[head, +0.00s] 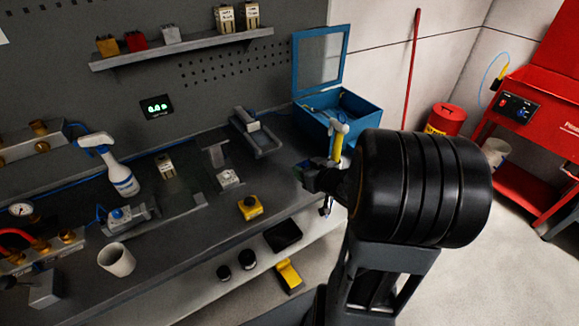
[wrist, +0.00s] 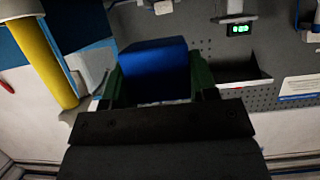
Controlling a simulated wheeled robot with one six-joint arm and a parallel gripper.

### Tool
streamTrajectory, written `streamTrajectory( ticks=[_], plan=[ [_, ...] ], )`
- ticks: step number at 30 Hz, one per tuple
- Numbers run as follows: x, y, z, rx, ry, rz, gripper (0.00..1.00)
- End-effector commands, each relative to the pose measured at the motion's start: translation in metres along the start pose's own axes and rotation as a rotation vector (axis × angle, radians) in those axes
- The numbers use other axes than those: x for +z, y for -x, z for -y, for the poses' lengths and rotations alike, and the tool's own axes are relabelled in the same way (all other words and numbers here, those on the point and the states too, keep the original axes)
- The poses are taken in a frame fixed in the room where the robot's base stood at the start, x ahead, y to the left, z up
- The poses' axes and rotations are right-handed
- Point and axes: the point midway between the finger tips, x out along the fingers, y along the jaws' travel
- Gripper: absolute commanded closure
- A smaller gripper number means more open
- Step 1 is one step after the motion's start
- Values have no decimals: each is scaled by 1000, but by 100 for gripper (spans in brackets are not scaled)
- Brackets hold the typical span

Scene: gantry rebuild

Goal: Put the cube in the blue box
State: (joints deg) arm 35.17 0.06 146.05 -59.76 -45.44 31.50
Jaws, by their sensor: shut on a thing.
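A blue cube (wrist: 155,70) sits between the green fingers of my gripper (wrist: 158,88) in the wrist view, and the gripper is shut on it. In the head view my gripper (head: 306,172) is above the right end of the bench, in front of and below the blue box. I cannot make out the cube clearly there. The blue box (head: 355,121) stands at the bench's far right end with its windowed lid (head: 320,58) raised. Part of its inside shows, and my arm is in front of its lower right area.
A yellow-handled tool (head: 337,142) shows upright between my gripper and the blue box. A grey clamp-like fixture (head: 262,138) lies left of the box. A spray bottle (head: 120,178), white cup (head: 117,260) and yellow button box (head: 250,207) stand farther left on the bench.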

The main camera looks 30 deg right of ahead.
Motion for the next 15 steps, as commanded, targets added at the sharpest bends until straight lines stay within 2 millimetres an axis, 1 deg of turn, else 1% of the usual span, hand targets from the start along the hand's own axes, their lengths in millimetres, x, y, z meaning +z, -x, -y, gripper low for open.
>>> streamTrajectory(
  ticks=[1, 3, 6, 9, 12, 15],
  plan=[
    [2, -14, 1, -5, -1, 3, 78],
    [4, -33, 1, -6, 0, 3, 78],
    [6, -58, 0, -5, 0, 3, 78],
    [19, -77, -1, -3, -1, 4, 78],
    [25, -93, -2, -3, 0, 2, 78],
    [30, -103, -3, -1, 1, 1, 78]
  ],
)
